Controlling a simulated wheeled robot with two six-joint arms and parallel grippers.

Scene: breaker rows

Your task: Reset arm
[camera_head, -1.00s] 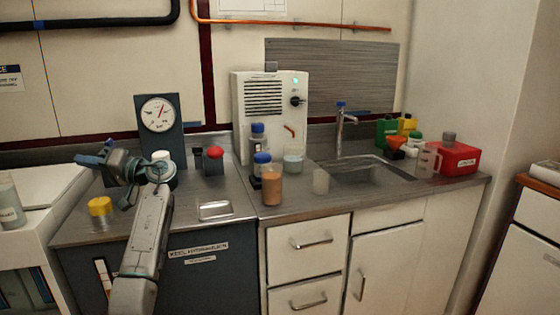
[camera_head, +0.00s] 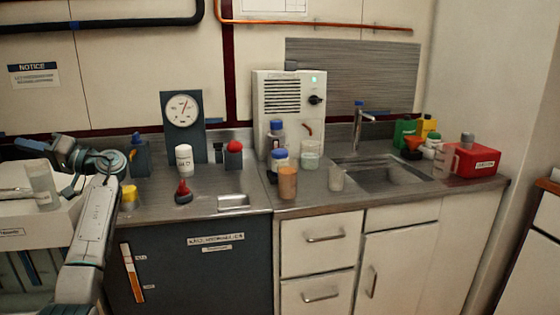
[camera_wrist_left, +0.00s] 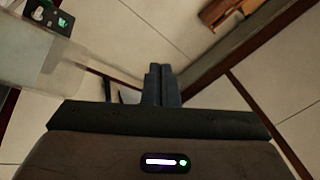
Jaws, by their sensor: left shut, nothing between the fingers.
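My left arm (camera_head: 92,225) rises from the lower left in the head view. It bends at a round joint (camera_head: 108,162) and its forearm reaches left over the white side unit. The left gripper (camera_wrist_left: 161,85) shows clearly in the left wrist view, with its two dark fingers together and nothing between them. In the head view its fingertips are hard to make out among the dark parts near the clear jar (camera_head: 43,190). The jar also shows close to the gripper, at the left of the wrist view (camera_wrist_left: 40,58). My right gripper is out of view.
A white bottle (camera_head: 184,158), a red-and-dark object (camera_head: 183,192) and a yellow-capped jar (camera_head: 129,197) stand on the steel counter. The gauge (camera_head: 182,111) stands behind. Several bottles and cups stand near the sink (camera_head: 385,173). The front middle of the counter is mostly clear.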

